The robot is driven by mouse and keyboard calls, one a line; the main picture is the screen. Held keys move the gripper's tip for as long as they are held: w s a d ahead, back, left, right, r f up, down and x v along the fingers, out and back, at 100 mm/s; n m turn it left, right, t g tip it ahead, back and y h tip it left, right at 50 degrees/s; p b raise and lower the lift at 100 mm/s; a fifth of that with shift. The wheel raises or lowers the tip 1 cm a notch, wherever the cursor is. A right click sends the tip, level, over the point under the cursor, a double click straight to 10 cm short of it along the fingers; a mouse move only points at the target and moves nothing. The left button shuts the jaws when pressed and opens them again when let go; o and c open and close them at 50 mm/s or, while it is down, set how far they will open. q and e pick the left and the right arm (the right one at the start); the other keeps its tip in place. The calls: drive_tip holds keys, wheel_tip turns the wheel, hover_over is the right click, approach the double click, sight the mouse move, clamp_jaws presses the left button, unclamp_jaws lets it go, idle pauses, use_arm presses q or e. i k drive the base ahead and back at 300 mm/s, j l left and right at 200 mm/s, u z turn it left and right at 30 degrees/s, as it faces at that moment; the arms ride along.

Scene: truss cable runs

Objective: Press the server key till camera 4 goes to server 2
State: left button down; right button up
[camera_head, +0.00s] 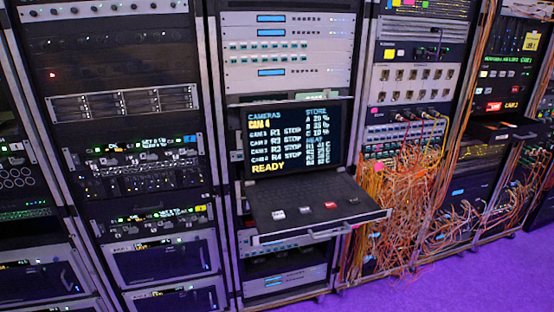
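A pull-out console drawer (310,222) sticks out of the middle rack, with a screen (297,138) standing at its back. The screen reads CAMERAS, with CAM 4 in yellow, rows for cameras 1 to 4 showing R1 to R4 and STOP, a STORE and HEAT column, and READY in yellow. Neither of my grippers is in view.
Equipment racks stand on both sides. A dense tangle of orange cables (398,190) hangs just right of the drawer. A second shelf (495,130) sticks out of the right rack. The purple floor (450,280) is clear at lower right.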

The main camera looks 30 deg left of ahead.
sight(305, 209)
drive_tip(key=i+u, duration=0.1)
drive_tip(key=i, duration=0.9)
drive_tip(key=u, duration=1.55)
